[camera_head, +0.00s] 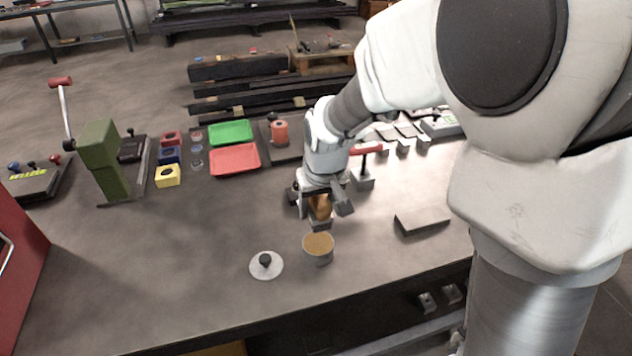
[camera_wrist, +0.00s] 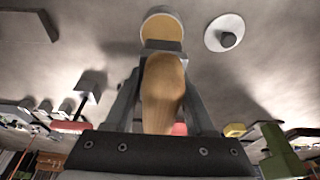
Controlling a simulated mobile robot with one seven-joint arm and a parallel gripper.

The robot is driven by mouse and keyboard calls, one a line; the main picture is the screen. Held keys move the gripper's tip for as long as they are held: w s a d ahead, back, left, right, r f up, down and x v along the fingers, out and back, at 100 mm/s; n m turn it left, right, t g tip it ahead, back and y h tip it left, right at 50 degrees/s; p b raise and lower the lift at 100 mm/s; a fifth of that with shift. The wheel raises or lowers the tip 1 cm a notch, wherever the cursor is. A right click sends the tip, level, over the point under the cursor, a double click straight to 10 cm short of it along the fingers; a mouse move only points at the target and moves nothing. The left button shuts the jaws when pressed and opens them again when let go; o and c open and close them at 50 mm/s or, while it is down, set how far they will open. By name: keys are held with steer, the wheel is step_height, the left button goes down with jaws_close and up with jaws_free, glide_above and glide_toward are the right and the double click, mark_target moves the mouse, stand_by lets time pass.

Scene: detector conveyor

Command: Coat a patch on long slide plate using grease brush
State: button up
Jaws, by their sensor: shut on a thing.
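My gripper (camera_head: 322,206) is shut on the grease brush (camera_head: 320,212), above the middle of the bench. In the wrist view, the brush's rounded wooden handle (camera_wrist: 163,92) sits between the fingers, with a grey block-like end beyond it. The grease pot (camera_head: 318,258) stands just in front of the brush, uncovered, with tan grease inside. It also shows in the wrist view (camera_wrist: 160,27), partly hidden by the brush. A flat grey plate, apparently the long slide plate (camera_head: 423,219), lies to the right, apart from the brush. I cannot tell whether any grease is on the bristles.
A round lid (camera_head: 266,266) with a black knob lies left of the pot. A green press (camera_head: 100,160), a red tray (camera_head: 234,159) and a green tray (camera_head: 230,133) stand further left. A red-handled tool (camera_head: 364,172) stands behind the plate. The front left bench is clear.

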mark_target(316, 237)
steer(key=shift+f+b, duration=2.25)
steer(key=shift+f, duration=0.75)
steer(key=shift+f+b, duration=0.5)
steer(key=shift+f, duration=0.1)
steer(key=shift+r, duration=0.1)
steer(key=shift+r+p, duration=2.65)
steer(key=shift+r, duration=0.9)
steer(key=shift+s+f, duration=0.1)
